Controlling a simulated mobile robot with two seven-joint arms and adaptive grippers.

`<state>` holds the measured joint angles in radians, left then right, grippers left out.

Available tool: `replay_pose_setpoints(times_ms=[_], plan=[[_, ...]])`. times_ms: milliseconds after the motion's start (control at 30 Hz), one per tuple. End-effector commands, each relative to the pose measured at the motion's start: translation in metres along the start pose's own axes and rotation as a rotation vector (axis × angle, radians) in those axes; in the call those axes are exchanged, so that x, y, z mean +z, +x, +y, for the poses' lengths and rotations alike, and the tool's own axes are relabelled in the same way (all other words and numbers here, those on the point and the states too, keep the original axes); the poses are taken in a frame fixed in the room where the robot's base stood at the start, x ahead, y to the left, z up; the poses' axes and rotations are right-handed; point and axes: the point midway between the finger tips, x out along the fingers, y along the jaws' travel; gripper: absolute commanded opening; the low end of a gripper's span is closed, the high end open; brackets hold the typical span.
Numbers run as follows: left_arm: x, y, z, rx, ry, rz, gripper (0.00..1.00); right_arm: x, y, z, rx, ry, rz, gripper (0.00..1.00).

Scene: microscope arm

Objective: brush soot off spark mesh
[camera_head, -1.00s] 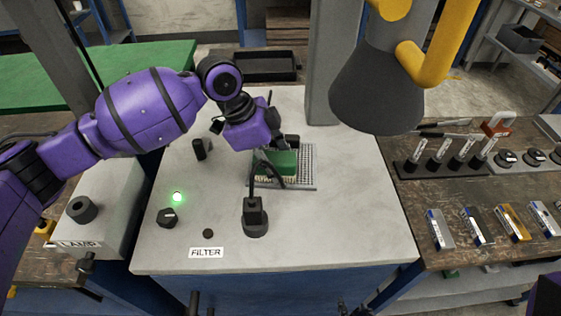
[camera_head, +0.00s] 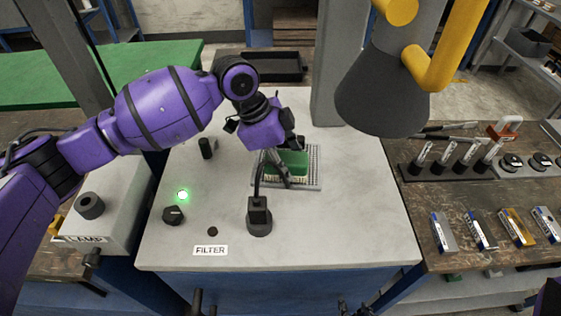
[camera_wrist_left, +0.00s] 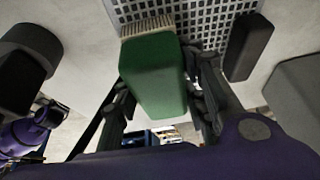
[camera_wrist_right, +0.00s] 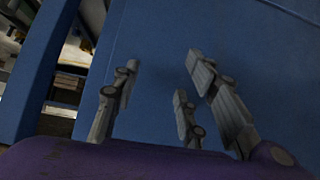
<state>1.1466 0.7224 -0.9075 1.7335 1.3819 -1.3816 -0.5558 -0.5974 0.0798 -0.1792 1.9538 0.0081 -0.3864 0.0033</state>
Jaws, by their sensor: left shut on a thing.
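My left gripper (camera_head: 284,163) is shut on a green block brush (camera_head: 293,158), which also shows in the left wrist view (camera_wrist_left: 152,75). Its pale bristles (camera_wrist_left: 148,26) face the grey spark mesh (camera_head: 314,176). The mesh is a square-holed grid on the light worktop, and it also shows in the left wrist view (camera_wrist_left: 205,18). The brush is over the mesh; whether the bristles touch it I cannot tell. Any soot is too small or hidden to make out. My right gripper (camera_wrist_right: 160,85) is open and empty in front of a blue panel.
A black post (camera_head: 259,216) stands in front of the mesh. A knob (camera_head: 173,215), a lit green lamp (camera_head: 182,195) and a FILTER label (camera_head: 210,250) are on the left. A dark grey hood (camera_head: 382,92) hangs at the right. The worktop's front right is clear.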

Motion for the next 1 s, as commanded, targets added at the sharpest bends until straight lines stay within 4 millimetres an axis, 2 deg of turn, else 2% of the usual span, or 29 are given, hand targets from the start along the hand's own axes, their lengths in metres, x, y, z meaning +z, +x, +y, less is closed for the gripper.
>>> replay_pose_setpoints(times_ms=[267, 700, 1000], plan=[[-0.001, -0.001, 0.000, -0.001, 0.001, 0.001, 0.18, -0.002, -0.001, 0.003, 0.000, -0.010, 0.005, 0.40], [-0.023, 0.009, -0.001, -0.002, 0.001, 0.001, 0.18, -0.004, -0.001, 0.003, 0.000, -0.013, 0.007, 0.40], [-0.023, 0.010, -0.001, -0.002, 0.001, 0.001, 0.18, -0.004, -0.001, 0.003, 0.002, -0.006, 0.007, 0.40]])
